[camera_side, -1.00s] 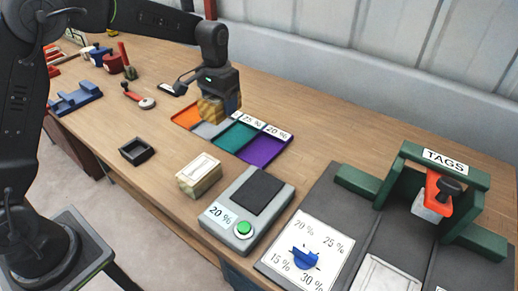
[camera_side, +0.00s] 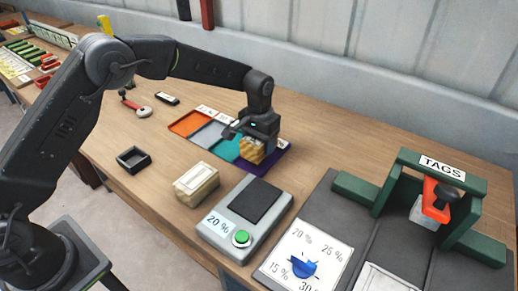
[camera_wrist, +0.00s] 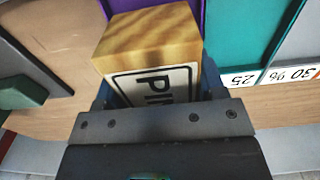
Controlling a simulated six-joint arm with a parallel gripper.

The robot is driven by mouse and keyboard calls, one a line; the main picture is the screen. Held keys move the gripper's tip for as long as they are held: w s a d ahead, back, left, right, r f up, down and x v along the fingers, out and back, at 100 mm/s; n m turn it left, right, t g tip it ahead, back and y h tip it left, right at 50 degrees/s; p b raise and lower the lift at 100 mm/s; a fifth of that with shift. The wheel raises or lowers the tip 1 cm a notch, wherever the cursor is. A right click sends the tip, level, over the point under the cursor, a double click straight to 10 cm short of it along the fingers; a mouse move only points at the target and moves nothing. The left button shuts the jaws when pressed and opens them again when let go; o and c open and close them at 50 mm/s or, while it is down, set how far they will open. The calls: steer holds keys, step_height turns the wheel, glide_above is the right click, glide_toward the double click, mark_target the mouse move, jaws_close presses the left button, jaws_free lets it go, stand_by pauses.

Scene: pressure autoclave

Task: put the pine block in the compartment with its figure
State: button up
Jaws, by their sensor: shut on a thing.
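My gripper (camera_side: 261,138) is shut on the pine block (camera_side: 252,151), a yellow wood-grained block. In the wrist view the pine block (camera_wrist: 150,45) shows a white label, its lettering partly hidden, starting "PI". It is held over the row of coloured compartments, in front of the purple compartment (camera_side: 273,164) and near the teal compartment (camera_side: 226,149); its height above them is hard to tell. The wrist view shows the purple compartment (camera_wrist: 133,5) behind the block and the teal one (camera_wrist: 238,30) to the right, labelled 25. The meter (camera_side: 244,218) reads 20 %.
Grey (camera_side: 207,135) and orange (camera_side: 188,123) compartments lie to the left. A pale labelled block (camera_side: 196,184) and a black tray (camera_side: 133,160) stand in front. A blue dial (camera_side: 302,264) and the green TAGS stand (camera_side: 431,175) are at the right.

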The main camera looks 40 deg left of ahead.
steer(key=shift+f, duration=1.3)
steer(key=shift+f, duration=0.1)
steer(key=o, duration=1.1)
steer(key=shift+f, duration=0.1)
step_height(320, 180, up, 13)
steer(key=shift+f, duration=0.2)
steer(key=s+a+r+t, duration=0.2)
steer(key=s+a+r, duration=0.1)
steer(key=s+r, duration=0.45)
steer(key=s+a+r+t, duration=0.1)
steer(key=s+a+r, duration=0.2)
steer(key=s+r, duration=0.45)
steer(key=s+a+f+t, duration=0.1)
steer(key=s+f, duration=0.1)
steer(key=s, duration=0.7)
steer(key=s+a+f+t, duration=0.1)
steer(key=s+f, duration=0.2)
steer(key=s, duration=0.6)
steer(key=shift+a+t, duration=0.15)
steer(key=shift+t, duration=0.15)
